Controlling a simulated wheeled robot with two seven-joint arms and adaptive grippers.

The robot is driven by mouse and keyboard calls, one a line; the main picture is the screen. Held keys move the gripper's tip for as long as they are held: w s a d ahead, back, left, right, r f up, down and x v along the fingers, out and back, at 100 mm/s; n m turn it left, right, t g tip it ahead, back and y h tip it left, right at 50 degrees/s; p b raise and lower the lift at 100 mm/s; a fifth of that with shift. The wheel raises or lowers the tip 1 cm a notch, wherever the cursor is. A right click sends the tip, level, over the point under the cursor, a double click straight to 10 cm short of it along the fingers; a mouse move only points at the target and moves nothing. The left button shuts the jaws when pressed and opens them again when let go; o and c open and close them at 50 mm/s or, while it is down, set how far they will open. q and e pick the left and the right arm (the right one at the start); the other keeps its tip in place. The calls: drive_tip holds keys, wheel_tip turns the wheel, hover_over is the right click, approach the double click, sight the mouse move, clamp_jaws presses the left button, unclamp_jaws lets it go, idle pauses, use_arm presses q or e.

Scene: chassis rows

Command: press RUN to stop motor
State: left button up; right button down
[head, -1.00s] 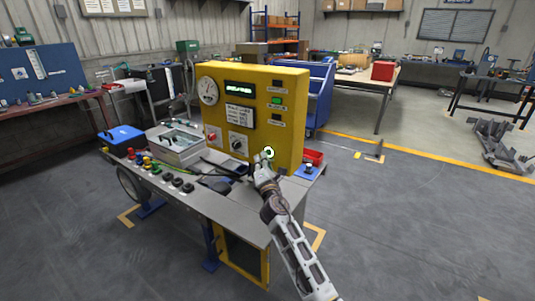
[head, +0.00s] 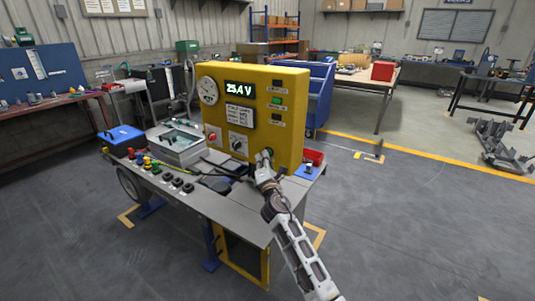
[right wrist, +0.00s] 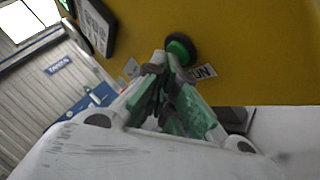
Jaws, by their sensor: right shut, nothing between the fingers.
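The yellow panel (head: 285,90) stands on a grey bench, with a lit display (head: 240,89) reading 25.4 V. The green RUN button (right wrist: 180,48) in its black collar is on the panel face; in the head view (head: 268,152) it is partly covered by my gripper. A partly hidden label ending in "UN" (right wrist: 203,71) is beside it. My right gripper (head: 263,158) is shut and empty, its fingertips at the button. In the right wrist view the fingertips (right wrist: 164,62) overlap the button's edge; I cannot tell whether they touch it. My left gripper is not in view.
A red button (head: 211,136) and a black knob (head: 238,144) sit on the panel's left.

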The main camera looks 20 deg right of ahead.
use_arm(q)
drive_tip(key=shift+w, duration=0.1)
use_arm(e)
drive_tip(key=shift+s+a, duration=0.1)
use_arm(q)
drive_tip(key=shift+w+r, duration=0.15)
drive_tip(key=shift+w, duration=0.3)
use_arm(e)
drive_tip(key=shift+s+a, duration=0.1)
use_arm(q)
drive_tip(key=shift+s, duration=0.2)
use_arm(e)
drive_tip(key=shift+a, duration=0.15)
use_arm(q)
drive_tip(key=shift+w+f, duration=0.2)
use_arm(e)
drive_tip(key=s+a, duration=0.3)
drive_tip(key=a, duration=0.1)
drive_tip(key=shift+s+a, duration=0.25)
drive_tip(key=shift+s, duration=0.1)
